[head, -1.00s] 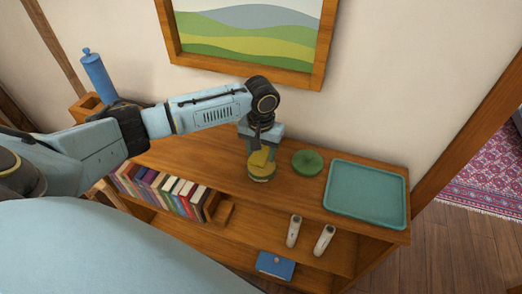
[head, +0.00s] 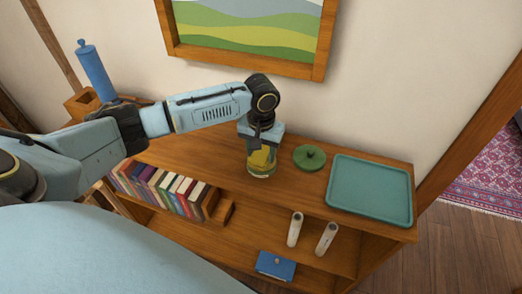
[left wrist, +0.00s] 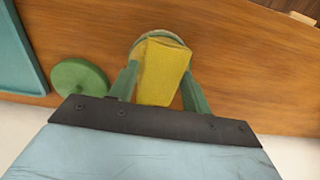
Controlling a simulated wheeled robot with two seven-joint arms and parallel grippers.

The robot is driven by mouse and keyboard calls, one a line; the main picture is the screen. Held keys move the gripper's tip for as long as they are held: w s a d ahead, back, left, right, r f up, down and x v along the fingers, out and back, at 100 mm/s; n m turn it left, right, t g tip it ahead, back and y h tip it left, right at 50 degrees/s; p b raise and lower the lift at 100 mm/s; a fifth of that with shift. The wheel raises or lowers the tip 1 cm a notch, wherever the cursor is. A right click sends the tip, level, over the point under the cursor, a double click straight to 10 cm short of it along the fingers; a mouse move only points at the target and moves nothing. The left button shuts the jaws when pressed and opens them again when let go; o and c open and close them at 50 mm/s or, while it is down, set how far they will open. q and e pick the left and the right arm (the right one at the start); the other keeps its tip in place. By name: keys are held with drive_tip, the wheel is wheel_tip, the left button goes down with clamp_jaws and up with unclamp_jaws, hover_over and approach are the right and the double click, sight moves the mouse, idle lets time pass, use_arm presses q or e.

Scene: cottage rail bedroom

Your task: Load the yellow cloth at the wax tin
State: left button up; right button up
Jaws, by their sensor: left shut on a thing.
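The yellow cloth (head: 263,157) is in my left gripper (head: 260,152), which points down over the wax tin (head: 262,174). In the left wrist view the cloth (left wrist: 160,72) sits between the two green fingers (left wrist: 158,88), and the tin's round rim (left wrist: 160,36) shows just behind it. The cloth overlaps the tin's mouth; I cannot tell how deep it sits. A round green lid (head: 309,157) with a knob lies on the shelf top to the right of the tin. My right gripper is not in view.
A teal tray (head: 370,190) lies at the shelf top's right end. A blue cylinder (head: 95,70) stands at the far left. Below are a row of books (head: 165,188), two white rolls (head: 326,238) and a blue box (head: 276,265). A framed picture (head: 245,35) hangs behind.

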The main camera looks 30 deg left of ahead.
sight(261, 152)
use_arm(q)
drive_tip(key=shift+f, duration=0.5)
idle(0.7)
drive_tip(key=shift+s+f+p, duration=0.1)
drive_tip(key=shift+f+p, duration=0.05)
drive_tip(key=shift+p, duration=0.35)
idle(2.0)
wheel_tip(261, 152, up, 5)
drive_tip(key=p, duration=0.6)
drive_tip(key=shift+r, duration=1.1)
